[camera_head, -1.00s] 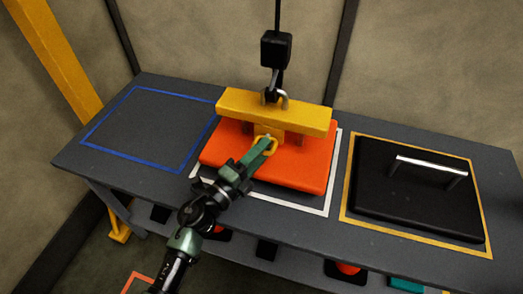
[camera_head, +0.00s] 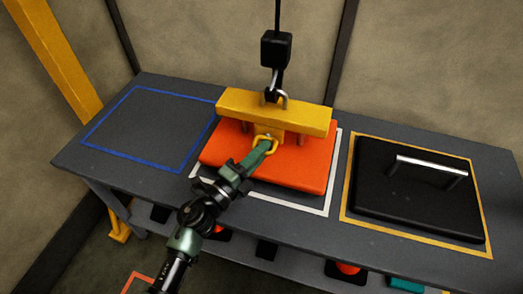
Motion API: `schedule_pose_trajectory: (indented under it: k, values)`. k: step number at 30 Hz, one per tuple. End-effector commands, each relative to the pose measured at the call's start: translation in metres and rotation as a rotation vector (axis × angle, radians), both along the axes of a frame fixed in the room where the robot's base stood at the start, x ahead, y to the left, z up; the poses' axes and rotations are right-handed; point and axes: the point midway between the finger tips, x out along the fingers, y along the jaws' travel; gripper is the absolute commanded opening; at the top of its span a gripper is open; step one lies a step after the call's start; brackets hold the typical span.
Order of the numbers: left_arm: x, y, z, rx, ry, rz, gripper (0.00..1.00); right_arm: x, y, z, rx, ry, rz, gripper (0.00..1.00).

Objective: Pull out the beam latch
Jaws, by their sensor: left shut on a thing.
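The beam latch (camera_head: 268,141) shows as a yellow ring pull at the front of the yellow beam (camera_head: 300,112). My left gripper is shut on this latch pull, in front of the orange block (camera_head: 308,168). The jaws partly hide what they hold. The beam lies across the orange block and hangs by a shackle from a black hook (camera_head: 272,94). My right gripper is not in view.
A black plate (camera_head: 400,205) with a metal handle lies inside a yellow outline on the right of the grey table. A blue-outlined area (camera_head: 150,125) on the left is empty. A black hoist block (camera_head: 276,49) hangs above the beam.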

Motion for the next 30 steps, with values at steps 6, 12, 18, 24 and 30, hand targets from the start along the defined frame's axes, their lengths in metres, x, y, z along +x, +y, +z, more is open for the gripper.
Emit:
schedule_pose_trajectory:
  k: [6, 12, 18, 24, 30]
  values:
    - [0.0, -0.001, 0.003, -0.007, -0.003, -0.002, 0.0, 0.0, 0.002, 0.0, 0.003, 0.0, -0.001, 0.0]
    - [0.0, -0.001, 0.004, -0.008, -0.004, -0.002, 0.0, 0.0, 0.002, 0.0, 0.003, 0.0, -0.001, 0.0]
    - [0.0, -0.001, 0.004, -0.009, -0.003, -0.002, 0.0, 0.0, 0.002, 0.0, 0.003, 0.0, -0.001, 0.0]
    - [0.0, 0.0, 0.004, -0.009, -0.004, -0.002, 0.0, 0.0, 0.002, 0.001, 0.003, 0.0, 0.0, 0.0]
    - [-0.032, 0.01, 0.004, -0.008, 0.001, -0.002, 0.0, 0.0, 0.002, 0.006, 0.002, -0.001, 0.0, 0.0]
